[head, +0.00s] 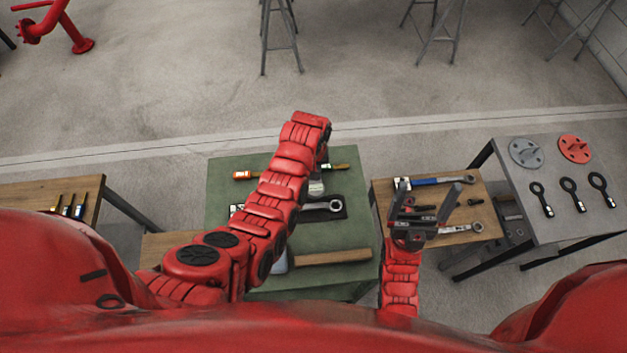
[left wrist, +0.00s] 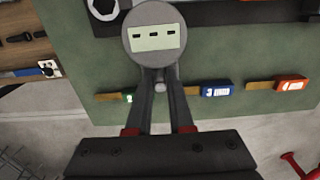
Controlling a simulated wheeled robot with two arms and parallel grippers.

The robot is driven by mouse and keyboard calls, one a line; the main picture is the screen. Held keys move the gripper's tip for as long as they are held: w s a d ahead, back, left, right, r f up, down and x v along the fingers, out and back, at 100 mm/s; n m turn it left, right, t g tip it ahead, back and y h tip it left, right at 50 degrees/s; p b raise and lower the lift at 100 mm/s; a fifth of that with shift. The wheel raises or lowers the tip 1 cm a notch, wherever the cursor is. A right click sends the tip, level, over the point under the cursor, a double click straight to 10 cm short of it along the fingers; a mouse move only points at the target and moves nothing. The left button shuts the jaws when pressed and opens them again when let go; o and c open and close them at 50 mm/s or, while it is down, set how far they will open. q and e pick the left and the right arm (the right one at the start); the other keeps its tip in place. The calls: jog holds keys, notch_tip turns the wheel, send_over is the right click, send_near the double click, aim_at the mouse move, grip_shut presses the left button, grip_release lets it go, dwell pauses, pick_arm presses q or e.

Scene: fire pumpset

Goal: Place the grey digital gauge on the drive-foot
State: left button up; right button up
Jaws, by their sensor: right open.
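The grey digital gauge (left wrist: 155,58) is round, with a pale display panel bearing dark marks. In the left wrist view it sits at the fingertips of my left gripper (left wrist: 162,78), whose fingers close in on its lower edge. The green table top is behind it. In the head view my left arm reaches over the green table and hides its gripper. My right gripper (head: 428,192) is open above the small wooden table, with its fingers spread apart. I cannot make out which thing is the drive-foot.
The small wooden table (head: 482,235) holds other wrenches. A grey table (head: 540,232) at right bears a grey flange (head: 526,152), a red flange (head: 575,148) and several dark ring-ended tools.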

pick_arm(q)
grip_shut()
jog(key=shift+w, duration=0.1)
dwell(1.2)
